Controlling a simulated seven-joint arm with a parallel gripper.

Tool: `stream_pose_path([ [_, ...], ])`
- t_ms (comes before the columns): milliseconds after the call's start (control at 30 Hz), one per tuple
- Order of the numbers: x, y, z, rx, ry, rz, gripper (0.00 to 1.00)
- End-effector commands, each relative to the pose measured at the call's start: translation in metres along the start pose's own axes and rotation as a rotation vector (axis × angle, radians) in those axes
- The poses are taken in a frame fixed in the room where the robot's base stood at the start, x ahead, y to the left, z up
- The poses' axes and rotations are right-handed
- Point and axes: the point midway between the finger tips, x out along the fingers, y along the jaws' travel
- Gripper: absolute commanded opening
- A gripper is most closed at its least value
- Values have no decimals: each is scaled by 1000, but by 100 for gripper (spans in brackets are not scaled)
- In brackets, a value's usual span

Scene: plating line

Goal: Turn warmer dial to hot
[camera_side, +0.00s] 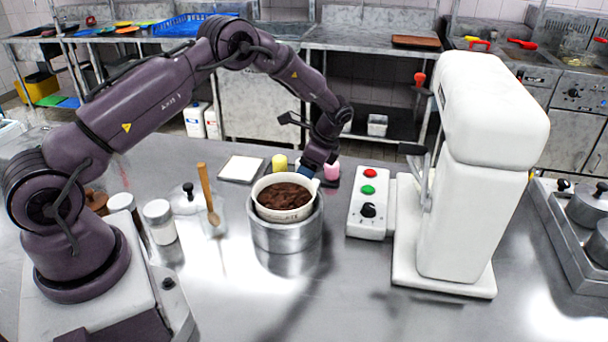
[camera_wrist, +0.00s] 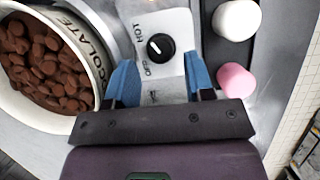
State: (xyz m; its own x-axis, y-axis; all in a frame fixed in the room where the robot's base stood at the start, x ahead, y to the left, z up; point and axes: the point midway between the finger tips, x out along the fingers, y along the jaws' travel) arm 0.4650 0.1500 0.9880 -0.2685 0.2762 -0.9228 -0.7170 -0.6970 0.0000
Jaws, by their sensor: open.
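The warmer dial (camera_wrist: 160,47) is a round black knob with a white mark on a pale plate (camera_wrist: 170,22) lettered HOT and OFF. In the wrist view its white mark lies toward the picture's left, the side of the lettering; I cannot tell its exact setting. My gripper (camera_wrist: 159,61) is open, its blue fingers on either side of the plate, their tips level with the dial's near edge. I cannot tell whether they touch it. In the side view, my gripper (camera_side: 313,168) is low behind the white bowl (camera_side: 284,215), and the dial is hidden.
The bowl of brown chocolate pieces (camera_wrist: 45,65) sits in a metal warmer (camera_side: 285,236), close beside my left finger in the wrist view. A pink piece (camera_wrist: 237,80) and a white piece (camera_wrist: 237,20) stand right. A button box (camera_side: 370,228) and white machine (camera_side: 470,200) stand farther right.

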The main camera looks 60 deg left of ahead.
Motion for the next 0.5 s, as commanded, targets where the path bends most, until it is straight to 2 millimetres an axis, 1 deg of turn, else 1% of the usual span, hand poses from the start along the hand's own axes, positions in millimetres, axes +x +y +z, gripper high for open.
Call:
stream_pose_path([
  [33,-12,1,-3,1,6,1,55],
  [200,-37,0,-2,0,7,-4,55],
  [333,-49,-1,-2,0,7,-5,55],
  [500,-54,-1,-1,0,6,-6,55],
])
